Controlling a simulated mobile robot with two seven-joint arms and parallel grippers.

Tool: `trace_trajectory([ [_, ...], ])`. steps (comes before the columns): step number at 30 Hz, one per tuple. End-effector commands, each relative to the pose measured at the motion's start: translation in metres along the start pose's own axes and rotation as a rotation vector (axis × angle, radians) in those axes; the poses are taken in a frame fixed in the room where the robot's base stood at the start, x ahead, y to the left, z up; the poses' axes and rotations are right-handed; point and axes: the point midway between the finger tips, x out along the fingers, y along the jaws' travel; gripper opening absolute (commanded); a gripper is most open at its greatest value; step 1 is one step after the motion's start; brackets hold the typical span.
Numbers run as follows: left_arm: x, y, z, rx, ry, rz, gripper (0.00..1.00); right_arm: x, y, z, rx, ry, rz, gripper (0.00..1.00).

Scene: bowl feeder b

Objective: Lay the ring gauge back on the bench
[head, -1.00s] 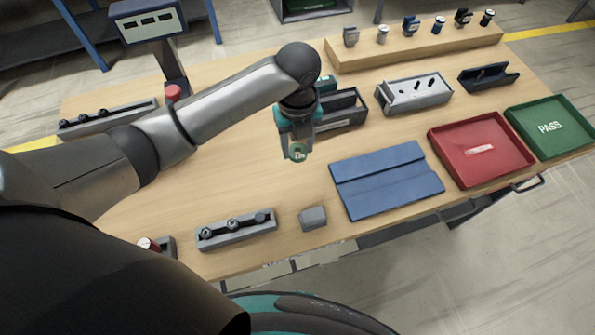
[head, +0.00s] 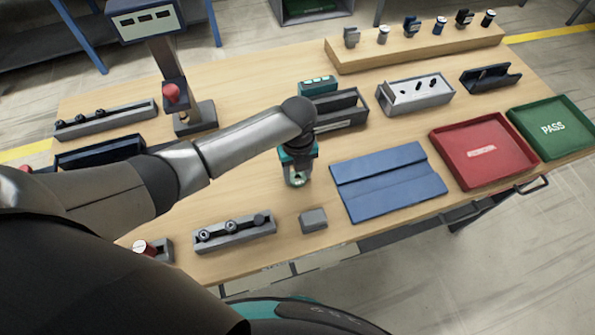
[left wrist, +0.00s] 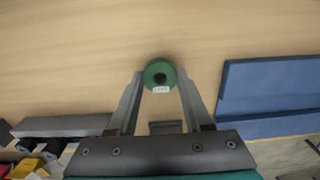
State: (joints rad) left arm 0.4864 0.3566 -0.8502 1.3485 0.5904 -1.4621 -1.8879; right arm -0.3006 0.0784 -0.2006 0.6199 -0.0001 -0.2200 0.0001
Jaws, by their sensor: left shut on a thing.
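The ring gauge is a small green ring with a dark hole and a white label. It shows between the fingertips in the left wrist view (left wrist: 160,74) and at the fingertips in the head view (head: 297,180). My left gripper (head: 296,178) is shut on it, pointing down over the wooden bench (head: 255,205), left of the blue mat. I cannot tell whether the ring touches the bench. My right gripper is not in view.
The blue mat (head: 385,180) lies right of my left gripper. A grey block (head: 313,220) and a grey rack with several dark pieces (head: 235,232) are nearer the front edge. A dark open bin (head: 345,108) stands behind. Bare wood surrounds the gripper.

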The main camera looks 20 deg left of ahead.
Motion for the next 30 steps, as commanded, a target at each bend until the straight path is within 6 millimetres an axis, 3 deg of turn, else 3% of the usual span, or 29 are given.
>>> trace_trajectory([
  [4,0.004,0.0,0.0,-0.001,0.0,0.0,0.0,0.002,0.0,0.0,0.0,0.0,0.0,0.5],
  [5,0.004,0.0,0.0,0.0,0.0,0.001,0.51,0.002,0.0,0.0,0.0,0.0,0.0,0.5],
  [12,0.003,0.0,0.0,-0.001,0.0,0.0,0.78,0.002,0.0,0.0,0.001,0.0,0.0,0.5],
  [23,-0.003,0.0,0.0,-0.001,-0.001,-0.001,0.8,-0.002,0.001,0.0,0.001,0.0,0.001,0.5],
  [30,-0.044,-0.001,0.002,0.0,-0.003,-0.003,0.8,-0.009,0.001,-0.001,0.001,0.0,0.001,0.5],
])
